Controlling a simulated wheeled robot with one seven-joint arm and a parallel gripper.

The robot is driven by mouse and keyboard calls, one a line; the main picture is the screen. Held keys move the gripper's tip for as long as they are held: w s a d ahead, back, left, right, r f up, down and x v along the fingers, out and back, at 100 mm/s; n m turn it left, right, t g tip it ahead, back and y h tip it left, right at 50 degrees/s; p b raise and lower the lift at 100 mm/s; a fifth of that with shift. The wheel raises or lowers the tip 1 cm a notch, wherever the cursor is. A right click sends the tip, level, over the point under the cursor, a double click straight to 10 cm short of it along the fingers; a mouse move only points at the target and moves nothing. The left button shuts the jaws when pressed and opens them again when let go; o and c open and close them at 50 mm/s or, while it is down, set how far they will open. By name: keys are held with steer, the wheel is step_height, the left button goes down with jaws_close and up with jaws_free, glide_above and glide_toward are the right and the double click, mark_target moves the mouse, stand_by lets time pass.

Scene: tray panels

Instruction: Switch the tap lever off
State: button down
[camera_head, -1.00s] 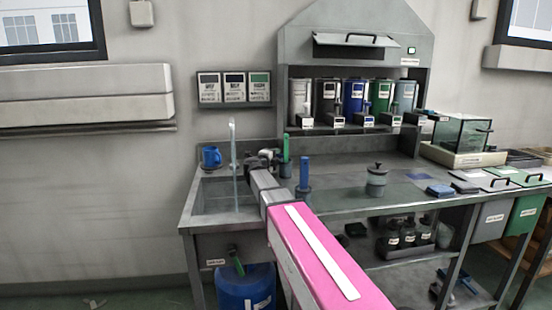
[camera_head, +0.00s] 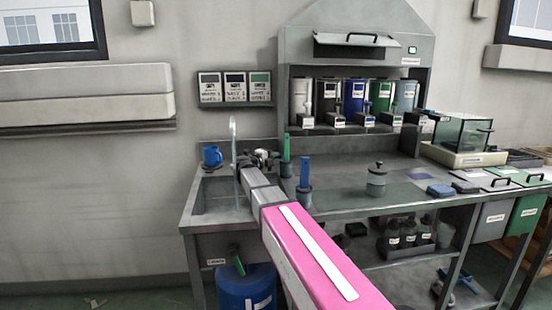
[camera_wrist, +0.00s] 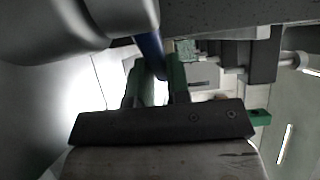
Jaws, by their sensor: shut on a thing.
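The tap's pale curved spout (camera_head: 233,124) rises at the right part of the sink (camera_head: 208,200) in the head view. My gripper (camera_head: 262,158) is at the tap's base, partly hidden by my own arm. In the wrist view my gripper (camera_wrist: 156,84) has its two dark green fingers on either side of a blue bar (camera_wrist: 150,50), which looks like the tap lever. The fingers are shut on it. The lever's far end and its joint with the tap are hidden. A thin pale line below the spout may be water, but I cannot tell clearly.
A blue mug (camera_head: 212,156) stands at the sink's back left. Green (camera_head: 286,147) and blue (camera_head: 304,172) upright handles stand just right of my gripper. A lidded grey pot (camera_head: 376,181) is farther right on the counter. A blue bin (camera_head: 245,289) stands below.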

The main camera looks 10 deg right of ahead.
steer(key=shift+s+a+m+g+h, duration=0.25)
steer(key=shift+m+g+h, duration=0.15)
steer(key=shift+g, duration=0.2)
steer(key=shift+s+a+m+g+h, duration=0.1)
steer(key=shift+a+m+g+h, duration=0.15)
steer(key=shift+m+g, duration=0.3)
steer(key=c, duration=1.1)
jaws_free()
steer(key=shift+d, duration=0.1)
